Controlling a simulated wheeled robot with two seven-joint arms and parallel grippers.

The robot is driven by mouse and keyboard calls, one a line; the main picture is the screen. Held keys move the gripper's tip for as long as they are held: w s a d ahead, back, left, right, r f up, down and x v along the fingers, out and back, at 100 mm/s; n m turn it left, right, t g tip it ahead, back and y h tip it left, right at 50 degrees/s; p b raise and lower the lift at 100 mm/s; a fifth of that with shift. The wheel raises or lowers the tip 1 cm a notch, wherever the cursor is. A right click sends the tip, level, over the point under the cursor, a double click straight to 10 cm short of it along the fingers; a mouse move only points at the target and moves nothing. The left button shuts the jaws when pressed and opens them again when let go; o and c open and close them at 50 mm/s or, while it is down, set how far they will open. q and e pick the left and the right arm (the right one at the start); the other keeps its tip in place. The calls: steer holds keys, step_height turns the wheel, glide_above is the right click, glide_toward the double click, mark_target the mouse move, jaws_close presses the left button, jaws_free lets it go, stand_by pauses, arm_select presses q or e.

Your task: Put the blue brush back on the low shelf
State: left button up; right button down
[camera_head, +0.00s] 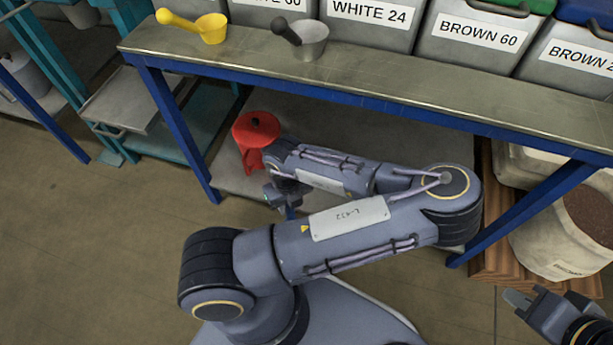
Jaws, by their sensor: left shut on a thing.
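The low shelf (345,130) is the grey board under the workbench, between its blue legs. My left arm folds across in front of it. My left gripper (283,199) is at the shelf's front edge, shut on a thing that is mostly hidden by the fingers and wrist.
A red container (256,132) stands on the low shelf just behind my left gripper. A yellow scoop (208,28) and a grey scoop (308,40) sit on the bench top (400,75) before labelled bins. A sack (565,230) stands at the right. The floor at left is clear.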

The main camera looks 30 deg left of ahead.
arm_select(q)
steer(key=w+a+f+b, duration=0.1)
steer(key=w+b, duration=0.1)
steer(key=w, duration=0.5)
steer(key=w+a+f+b, duration=0.2)
steer(key=w+b, duration=0.1)
steer(key=w, duration=0.4)
steer(key=shift+w+a+b, duration=0.25)
steer(key=shift+b, duration=0.05)
steer(key=shift+f, duration=0.15)
steer(key=o, duration=1)
